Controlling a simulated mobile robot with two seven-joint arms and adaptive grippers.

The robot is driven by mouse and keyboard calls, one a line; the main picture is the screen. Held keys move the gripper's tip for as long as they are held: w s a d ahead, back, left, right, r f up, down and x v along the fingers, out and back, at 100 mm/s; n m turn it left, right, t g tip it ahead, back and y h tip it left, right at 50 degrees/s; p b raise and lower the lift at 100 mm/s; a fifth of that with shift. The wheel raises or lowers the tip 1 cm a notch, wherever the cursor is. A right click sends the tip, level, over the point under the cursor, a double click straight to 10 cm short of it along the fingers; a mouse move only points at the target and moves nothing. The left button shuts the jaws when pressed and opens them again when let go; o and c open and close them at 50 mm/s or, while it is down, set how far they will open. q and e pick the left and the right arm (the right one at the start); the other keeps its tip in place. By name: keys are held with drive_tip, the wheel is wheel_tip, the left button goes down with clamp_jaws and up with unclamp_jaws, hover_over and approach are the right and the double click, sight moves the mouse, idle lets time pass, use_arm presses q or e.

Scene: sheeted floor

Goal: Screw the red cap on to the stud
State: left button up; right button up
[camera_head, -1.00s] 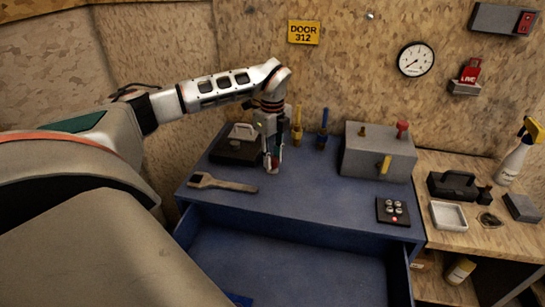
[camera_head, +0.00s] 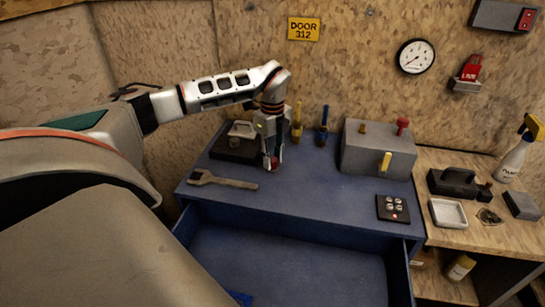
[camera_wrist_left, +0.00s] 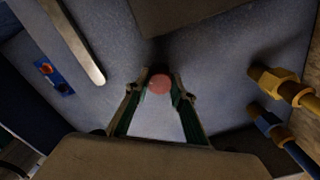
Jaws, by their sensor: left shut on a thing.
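The red cap (camera_wrist_left: 159,84) sits between the two fingertips of my left gripper (camera_wrist_left: 159,90) in the left wrist view. In the head view my left gripper (camera_head: 271,164) points down over the blue bench top, with a bit of red between its fingertips, low near the surface. The gripper is shut on the cap. I cannot make out a stud under the cap; the cap and fingers hide what lies directly below. My right gripper is in neither view.
A wrench (camera_head: 222,180) lies left of the gripper. A dark block with a pale handle (camera_head: 237,147) stands behind it. Yellow (camera_head: 297,124) and blue (camera_head: 322,134) valves and a grey box (camera_head: 360,156) stand to the right. The drawer (camera_head: 290,265) below is open.

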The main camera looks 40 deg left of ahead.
use_arm(q)
drive_tip(key=m+p, duration=0.2)
drive_tip(key=shift+r+p, duration=0.25)
drive_tip(key=shift+p, duration=0.05)
drive_tip(key=shift+w+f+m+b, duration=0.15)
drive_tip(key=shift+m+b, duration=0.25)
drive_tip(key=shift+m, duration=1.1)
drive_tip(key=m, duration=1.4)
drive_tip(key=o, duration=1.2)
